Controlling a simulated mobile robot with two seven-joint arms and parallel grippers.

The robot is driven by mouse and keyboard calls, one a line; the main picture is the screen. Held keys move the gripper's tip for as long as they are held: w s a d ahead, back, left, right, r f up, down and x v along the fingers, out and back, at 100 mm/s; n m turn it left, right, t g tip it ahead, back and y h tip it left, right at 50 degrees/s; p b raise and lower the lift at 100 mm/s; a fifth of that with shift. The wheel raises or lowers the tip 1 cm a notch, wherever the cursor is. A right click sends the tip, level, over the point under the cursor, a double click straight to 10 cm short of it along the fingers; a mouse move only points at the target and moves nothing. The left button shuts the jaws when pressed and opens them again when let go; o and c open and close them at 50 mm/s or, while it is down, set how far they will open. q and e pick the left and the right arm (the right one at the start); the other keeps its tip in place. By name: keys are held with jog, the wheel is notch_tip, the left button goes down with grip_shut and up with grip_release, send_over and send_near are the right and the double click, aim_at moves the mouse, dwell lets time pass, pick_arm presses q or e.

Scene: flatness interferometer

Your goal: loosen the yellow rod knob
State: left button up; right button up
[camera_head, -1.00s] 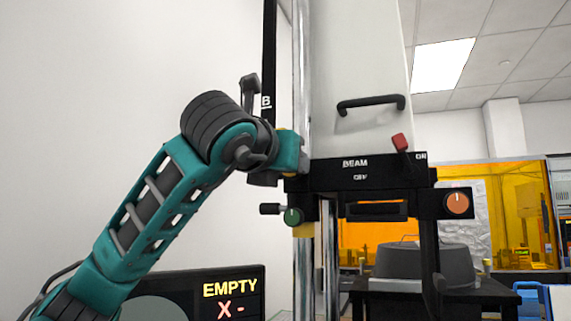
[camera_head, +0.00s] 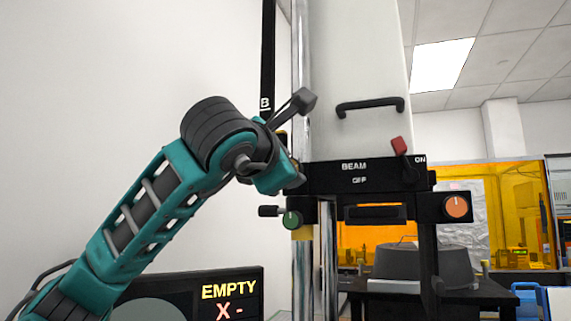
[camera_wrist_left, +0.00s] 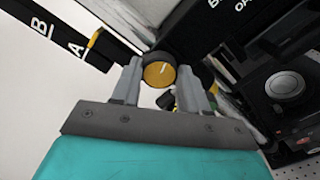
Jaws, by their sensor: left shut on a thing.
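The yellow rod knob (camera_wrist_left: 159,74) has a dark rim and a short pale line across its yellow face. In the left wrist view it sits between the two grey fingers of my left gripper (camera_wrist_left: 161,80), which is shut on it. In the head view my left gripper (camera_head: 284,176) is at the metal rod (camera_head: 303,60), at the left end of the black BEAM bracket (camera_head: 370,175). The knob itself is hidden there behind the gripper and wrist. My right gripper is not in view.
A green knob (camera_head: 291,219) with a black lever is just below my gripper. An orange knob (camera_head: 457,206) and a red-tipped switch (camera_head: 399,146) are to the right. A display (camera_head: 228,292) reads EMPTY. White wall is open to the left.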

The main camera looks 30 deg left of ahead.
pick_arm(q)
jog(key=shift+m, duration=1.6)
jog(key=o, duration=1.1)
jog(key=shift+c, duration=0.2)
jog(key=b+v, duration=0.1)
jog(key=v, duration=1.2)
jog(key=shift+b, duration=0.4)
jog(key=shift+a+f, duration=0.1)
jog(key=shift+f, duration=0.05)
